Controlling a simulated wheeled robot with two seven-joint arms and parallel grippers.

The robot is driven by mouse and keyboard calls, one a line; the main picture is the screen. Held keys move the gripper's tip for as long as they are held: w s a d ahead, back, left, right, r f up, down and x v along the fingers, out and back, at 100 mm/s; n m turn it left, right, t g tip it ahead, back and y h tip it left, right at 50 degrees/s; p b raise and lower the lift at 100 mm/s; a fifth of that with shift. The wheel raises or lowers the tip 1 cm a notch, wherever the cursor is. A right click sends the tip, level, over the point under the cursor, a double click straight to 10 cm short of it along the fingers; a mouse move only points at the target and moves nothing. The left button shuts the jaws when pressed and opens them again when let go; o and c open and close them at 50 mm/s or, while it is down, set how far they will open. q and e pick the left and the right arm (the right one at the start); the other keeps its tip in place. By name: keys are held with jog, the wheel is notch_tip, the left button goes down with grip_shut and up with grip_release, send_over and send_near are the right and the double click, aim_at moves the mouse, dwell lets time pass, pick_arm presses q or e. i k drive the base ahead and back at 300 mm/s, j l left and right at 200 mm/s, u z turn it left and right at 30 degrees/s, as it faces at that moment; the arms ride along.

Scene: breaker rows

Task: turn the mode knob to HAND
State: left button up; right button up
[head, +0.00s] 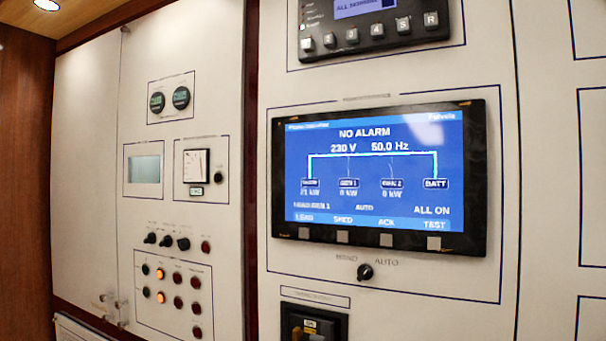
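The mode knob (366,272) is a small black rotary knob on the white panel, below the blue display. A blurred label that seems to read HAND (346,259) is at its upper left, and the AUTO label (387,262) is at its upper right. The knob is too small to tell surely which way its pointer faces. The blue display (375,180) reads NO ALARM and shows AUTO near its lower middle. Neither of my grippers is in view.
Grey buttons (386,240) line the display's lower edge, just above the knob. A black breaker switch (313,323) sits below left. The left panel holds small black knobs (167,241), lamps (161,297) and meters (196,164). The panel right of the knob is bare.

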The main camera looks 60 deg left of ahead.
aim_at(365, 271)
jog(key=u, duration=1.4)
